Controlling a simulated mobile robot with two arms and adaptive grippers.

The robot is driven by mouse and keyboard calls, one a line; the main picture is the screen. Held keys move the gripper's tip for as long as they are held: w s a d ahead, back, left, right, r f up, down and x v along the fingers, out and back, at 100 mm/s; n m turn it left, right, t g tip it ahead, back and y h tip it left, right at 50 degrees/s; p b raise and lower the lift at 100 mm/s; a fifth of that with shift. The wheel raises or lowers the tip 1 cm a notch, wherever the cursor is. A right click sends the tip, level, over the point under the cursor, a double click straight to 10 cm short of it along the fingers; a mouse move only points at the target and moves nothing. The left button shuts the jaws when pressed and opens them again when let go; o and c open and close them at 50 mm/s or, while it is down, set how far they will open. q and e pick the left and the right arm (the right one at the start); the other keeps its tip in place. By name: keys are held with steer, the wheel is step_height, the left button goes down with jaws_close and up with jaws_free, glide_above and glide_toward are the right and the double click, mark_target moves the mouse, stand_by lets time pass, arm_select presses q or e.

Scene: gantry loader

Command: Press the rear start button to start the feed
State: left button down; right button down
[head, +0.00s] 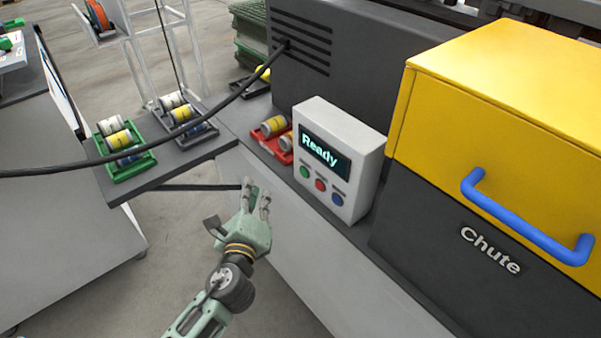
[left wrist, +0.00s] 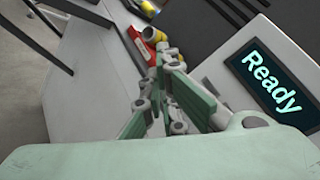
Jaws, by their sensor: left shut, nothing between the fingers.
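A white control box (head: 345,137) stands on the grey machine ledge, its screen (head: 324,156) reading "Ready". Below the screen are a green button (head: 304,172), a red button (head: 320,185) and a blue button (head: 338,199). No button is visibly labelled as rear or start. My left gripper (head: 256,193) is shut and empty, to the left of the box and apart from it. In the left wrist view my fingers (left wrist: 167,62) point past the box's left side; the screen (left wrist: 265,80) shows there, the buttons do not. My right gripper is not visible.
Green (head: 146,170) and grey (head: 207,135) trays of cans stand on a side shelf. A black cable (head: 180,140) crosses above the shelf. A yellow chute cover (head: 500,90) with a blue handle (head: 520,222) stands right.

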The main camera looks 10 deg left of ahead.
mark_target(304, 173)
arm_select(q)
steer(key=w+d+b, duration=0.1)
steer(key=w+d, duration=0.4)
steer(key=w, duration=0.2)
steer(key=shift+d, duration=0.25)
stand_by(1.5)
steer(key=shift+w+d, duration=0.25)
steer(key=shift+w, duration=0.05)
